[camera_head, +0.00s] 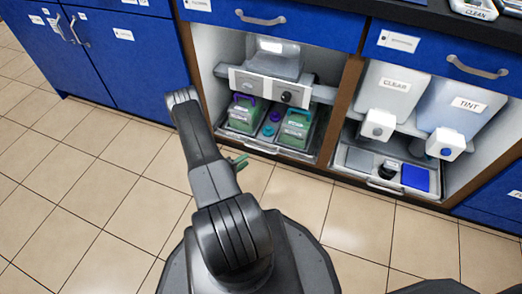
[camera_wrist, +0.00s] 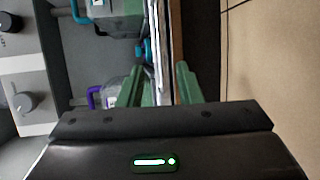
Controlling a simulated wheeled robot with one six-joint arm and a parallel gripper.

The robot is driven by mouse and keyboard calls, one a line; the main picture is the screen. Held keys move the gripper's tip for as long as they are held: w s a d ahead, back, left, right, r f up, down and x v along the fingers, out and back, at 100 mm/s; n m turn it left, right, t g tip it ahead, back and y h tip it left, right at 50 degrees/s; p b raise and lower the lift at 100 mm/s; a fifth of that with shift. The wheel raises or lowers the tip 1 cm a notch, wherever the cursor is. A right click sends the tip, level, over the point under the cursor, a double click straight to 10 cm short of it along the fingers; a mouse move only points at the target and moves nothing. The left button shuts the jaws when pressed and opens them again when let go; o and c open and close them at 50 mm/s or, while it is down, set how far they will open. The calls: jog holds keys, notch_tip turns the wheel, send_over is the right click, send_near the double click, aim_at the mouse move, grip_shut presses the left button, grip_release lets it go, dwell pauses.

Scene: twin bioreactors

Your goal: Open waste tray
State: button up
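The left bay's tray (camera_head: 292,154) sits low in the open cabinet, holding green containers. A light handle (camera_head: 262,149) shows on its front. No readable label marks either tray as waste. My gripper (camera_head: 238,162) is low at the left end of this tray, mostly hidden behind my arm in the head view. In the wrist view my gripper (camera_wrist: 160,66) has its two green fingers apart. The light tray front edge (camera_wrist: 154,35) runs up between the finger lines. I cannot tell whether the fingers touch it.
A second tray (camera_head: 362,160) with a blue block (camera_head: 415,178) sits in the right bay. A brown post (camera_head: 340,105) divides the bays. Two green containers, one with a purple handle (camera_head: 244,98), stand in the left tray. The tiled floor (camera_head: 300,205) in front is clear.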

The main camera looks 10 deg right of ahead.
jog(key=b+x, duration=0.3)
jog(key=x, duration=0.8)
jog(key=shift+d, duration=0.1)
grip_shut()
